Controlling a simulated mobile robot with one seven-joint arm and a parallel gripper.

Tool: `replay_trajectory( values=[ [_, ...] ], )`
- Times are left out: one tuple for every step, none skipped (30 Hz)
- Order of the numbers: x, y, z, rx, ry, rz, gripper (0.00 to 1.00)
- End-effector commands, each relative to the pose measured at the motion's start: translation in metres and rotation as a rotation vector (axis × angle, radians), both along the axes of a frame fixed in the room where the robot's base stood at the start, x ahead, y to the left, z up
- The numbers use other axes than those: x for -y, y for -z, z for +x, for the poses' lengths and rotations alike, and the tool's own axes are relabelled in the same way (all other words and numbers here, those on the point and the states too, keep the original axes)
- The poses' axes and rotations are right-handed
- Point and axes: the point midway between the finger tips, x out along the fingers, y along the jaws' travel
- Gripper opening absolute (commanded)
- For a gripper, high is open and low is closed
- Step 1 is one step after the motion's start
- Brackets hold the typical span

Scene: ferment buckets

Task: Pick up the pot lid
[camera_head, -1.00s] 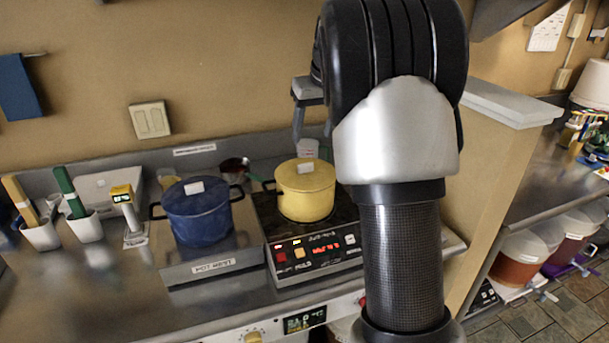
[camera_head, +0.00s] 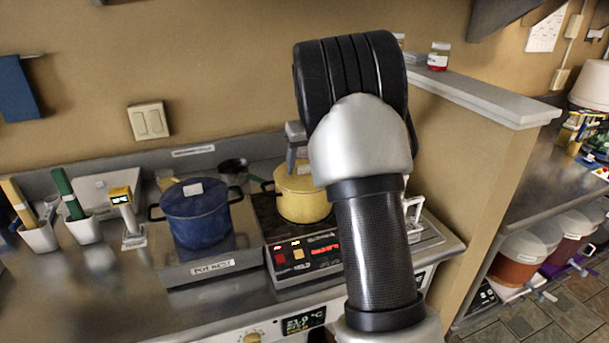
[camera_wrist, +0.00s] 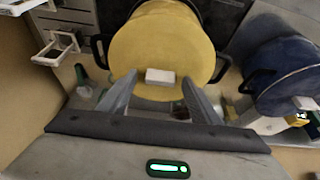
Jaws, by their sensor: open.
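The yellow pot lid (camera_head: 290,180) covers the yellow pot (camera_head: 303,207) on the hot plate, partly hidden behind my arm. In the wrist view the round yellow lid (camera_wrist: 165,40) has a small white block handle (camera_wrist: 160,76). My gripper (camera_wrist: 159,80) is open and empty, one finger on each side of the handle. Whether the fingers touch it I cannot tell. In the head view only part of my gripper (camera_head: 292,158) shows, just above the lid. The blue pot (camera_head: 202,222) has its own blue lid (camera_head: 194,195) with a white handle.
The blue pot stands on the pot rest (camera_head: 212,268), left of the hot plate (camera_head: 304,255). A tan partition (camera_head: 455,165) with a light ledge rises on the right. The wall is close behind. White holders (camera_head: 40,237) stand at the left; the front-left counter is clear.

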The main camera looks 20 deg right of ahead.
Motion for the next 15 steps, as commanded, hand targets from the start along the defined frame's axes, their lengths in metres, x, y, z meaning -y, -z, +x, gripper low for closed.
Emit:
replay_trajectory(
  values=[
    [0.0001,-0.0008,0.0001,0.001,0.000,0.000,0.58],
    [0.0001,-0.0008,0.0000,0.001,0.000,0.000,0.58],
    [0.0000,-0.0007,-0.0001,0.001,0.000,0.000,0.58],
    [0.0001,-0.0007,-0.0001,0.001,0.000,0.000,0.54],
    [0.0000,-0.0007,-0.0001,0.000,0.000,0.000,0.49],
    [0.0000,-0.0007,-0.0001,0.000,0.000,0.000,0.43],
    [0.0000,-0.0008,-0.0002,0.000,0.000,0.000,0.38],
    [0.0000,-0.0007,-0.0002,0.000,0.000,0.000,0.33],
    [0.0000,-0.0008,-0.0002,0.000,0.000,0.000,0.26],
    [0.0000,-0.0008,-0.0002,0.000,0.000,0.000,0.21],
    [0.0000,-0.0008,-0.0002,0.000,0.000,0.000,0.16],
    [0.0001,-0.0013,-0.0001,0.001,0.000,0.000,0.11],
    [0.0001,-0.0013,-0.0001,0.001,0.000,0.000,0.11],
    [0.0001,-0.0013,-0.0001,0.001,0.000,0.000,0.11],
    [0.0001,-0.0013,-0.0001,0.001,0.000,0.000,0.11]
  ],
)
